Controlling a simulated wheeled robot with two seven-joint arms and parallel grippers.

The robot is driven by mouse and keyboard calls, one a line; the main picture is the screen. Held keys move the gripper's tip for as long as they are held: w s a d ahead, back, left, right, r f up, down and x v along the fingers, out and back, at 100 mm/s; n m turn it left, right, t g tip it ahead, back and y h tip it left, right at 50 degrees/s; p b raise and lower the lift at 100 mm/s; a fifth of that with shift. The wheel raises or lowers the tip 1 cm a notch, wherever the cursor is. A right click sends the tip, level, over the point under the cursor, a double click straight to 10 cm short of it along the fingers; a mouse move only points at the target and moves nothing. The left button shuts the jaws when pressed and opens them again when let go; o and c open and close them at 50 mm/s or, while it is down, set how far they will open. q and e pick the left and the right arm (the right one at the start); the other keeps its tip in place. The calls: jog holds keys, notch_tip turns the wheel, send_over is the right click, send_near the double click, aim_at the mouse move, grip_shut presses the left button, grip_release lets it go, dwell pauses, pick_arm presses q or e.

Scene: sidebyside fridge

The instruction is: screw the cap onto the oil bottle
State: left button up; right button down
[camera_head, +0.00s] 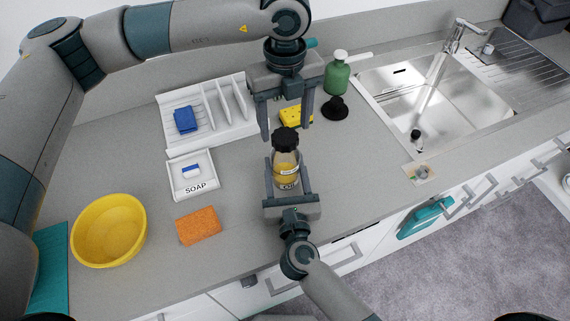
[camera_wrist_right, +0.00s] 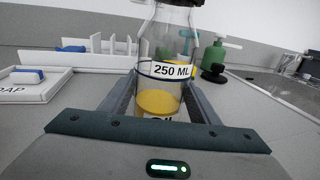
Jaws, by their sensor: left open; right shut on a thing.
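The oil bottle (camera_head: 287,168) is clear with yellow oil and stands upright over the counter. In the right wrist view the bottle (camera_wrist_right: 162,100) shows a "250 ML" mark. My right gripper (camera_head: 287,186) is shut on its lower body, one finger on each side. The black cap (camera_head: 286,141) sits on the bottle's mouth; how tightly it sits cannot be told. Only its dark lower edge shows at the top of the wrist view (camera_wrist_right: 182,2). My left gripper (camera_head: 285,131) points down above the bottle, open, with its fingertips spread either side of the cap's top.
A white rack (camera_head: 208,128) with a blue sponge, a soap tray (camera_head: 178,183), an orange sponge (camera_head: 198,226) and a yellow bowl (camera_head: 108,231) lie left. A yellow sponge (camera_head: 296,116), green dispenser (camera_head: 337,76) and black object (camera_head: 335,109) stand behind. The sink (camera_head: 440,85) is right.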

aim_at(285, 135)
pick_arm(q)
jog(key=shift+f, duration=1.5)
